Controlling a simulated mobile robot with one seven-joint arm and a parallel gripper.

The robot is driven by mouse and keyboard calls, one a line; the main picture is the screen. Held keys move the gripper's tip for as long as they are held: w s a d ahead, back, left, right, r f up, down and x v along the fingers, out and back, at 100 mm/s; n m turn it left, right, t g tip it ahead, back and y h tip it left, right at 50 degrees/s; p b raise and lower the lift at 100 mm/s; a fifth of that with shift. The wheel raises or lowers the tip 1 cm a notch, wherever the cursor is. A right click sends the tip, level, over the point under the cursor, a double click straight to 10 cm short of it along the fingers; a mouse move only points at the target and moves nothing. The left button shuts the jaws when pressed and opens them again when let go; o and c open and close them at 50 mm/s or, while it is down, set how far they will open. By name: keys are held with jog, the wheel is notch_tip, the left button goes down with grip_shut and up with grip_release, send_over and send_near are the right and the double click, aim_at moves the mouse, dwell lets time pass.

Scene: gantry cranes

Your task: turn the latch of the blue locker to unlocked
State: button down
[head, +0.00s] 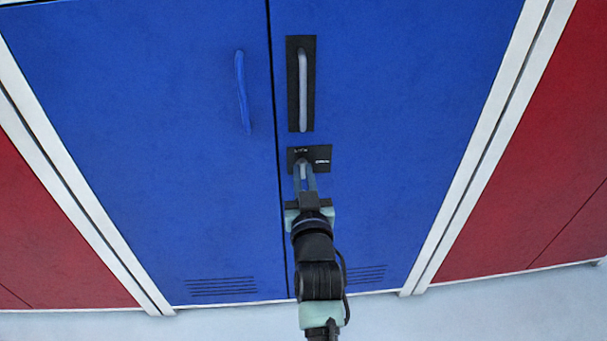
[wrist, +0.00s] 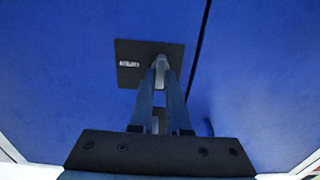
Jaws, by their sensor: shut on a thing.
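The blue locker (head: 400,110) has two doors with a dark seam between them. On the right door, beside the seam, is a black latch plate (head: 322,153) with small white markings too small to read surely. The plate also shows in the wrist view (wrist: 130,52). A grey latch lever (head: 301,164) stands on the plate, roughly upright in the head view. My gripper (head: 304,177) is shut on the lever, with one finger on each side. In the wrist view the fingertips (wrist: 161,80) meet at the lever (wrist: 161,62); its gripped end is partly hidden.
A long grey handle (head: 303,90) on a black backing is above the latch plate. A blue handle (head: 242,90) is on the left door. Red lockers (head: 530,150) stand on both sides beyond white posts (head: 470,150). The pale floor (head: 480,315) is clear.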

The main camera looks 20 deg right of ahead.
jog(key=m+p, duration=0.1)
jog(key=m, duration=0.2)
jog(key=shift+r+m+p, duration=0.1)
jog(key=shift+m+p, duration=0.2)
jog(key=shift+p, duration=0.05)
jog(key=m+p, duration=0.1)
jog(key=m, duration=0.4)
jog(key=shift+d+m+p, duration=0.1)
jog(key=shift+m+p, duration=0.2)
jog(key=shift+p, duration=0.05)
jog(key=shift+d+f+m+p, duration=0.1)
jog(key=shift+m+p, duration=0.1)
jog(key=shift+m, duration=1.25)
jog(key=shift+a+f+m+p, duration=0.1)
jog(key=shift+m+p, duration=0.15)
jog(key=shift+m, duration=1.25)
jog(key=shift+d+f+m+p, duration=0.1)
jog(key=shift+m+p, duration=0.1)
jog(key=shift+m, duration=1.25)
jog(key=c, duration=0.9)
grip_release()
